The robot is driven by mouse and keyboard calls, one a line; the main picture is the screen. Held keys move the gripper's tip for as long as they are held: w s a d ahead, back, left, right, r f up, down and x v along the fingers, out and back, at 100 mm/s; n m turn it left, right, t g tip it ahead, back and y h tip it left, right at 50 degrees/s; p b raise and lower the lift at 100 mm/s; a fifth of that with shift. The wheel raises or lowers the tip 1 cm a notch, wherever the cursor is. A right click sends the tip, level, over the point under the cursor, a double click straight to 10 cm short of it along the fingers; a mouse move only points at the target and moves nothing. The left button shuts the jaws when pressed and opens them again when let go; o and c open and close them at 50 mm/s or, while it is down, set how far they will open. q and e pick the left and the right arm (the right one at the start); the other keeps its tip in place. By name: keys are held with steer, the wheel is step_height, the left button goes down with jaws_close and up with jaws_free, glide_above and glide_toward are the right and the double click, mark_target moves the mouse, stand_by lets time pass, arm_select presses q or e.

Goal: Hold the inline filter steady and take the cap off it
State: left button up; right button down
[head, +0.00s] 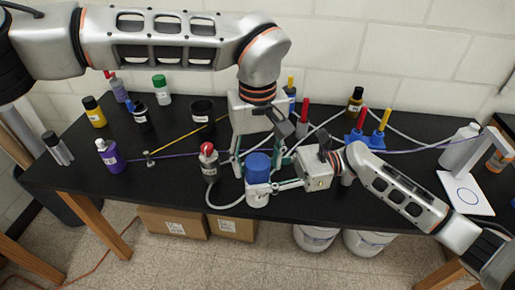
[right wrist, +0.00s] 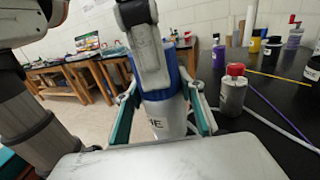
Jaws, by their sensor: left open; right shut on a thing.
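The inline filter has a white body (head: 257,199) and a wide blue cap (head: 257,168) on top, near the table's front edge. It stands upright. My right gripper (head: 262,187) comes from the right and is shut on the white body below the cap. In the right wrist view its teal fingers flank the labelled white body (right wrist: 163,118). My left gripper (head: 258,160) is open above the cap, with its fingers spread on either side. In the right wrist view a grey part of it covers part of the blue cap (right wrist: 181,80). Contact with the cap cannot be told.
A red-capped grey bottle (head: 209,163) stands just left of the filter. A pale hose (head: 222,206) loops in front of it. A blue holder (head: 366,139) with coloured tools stands to the right. Several bottles and a black cup (head: 202,112) occupy the left half.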

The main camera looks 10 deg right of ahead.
arm_select(q)
steer(key=shift+f, duration=1.15)
steer(key=c, duration=1.1)
steer(key=shift+n, duration=1.7)
steer(key=shift+c, duration=0.2)
steer(key=o, duration=1.2)
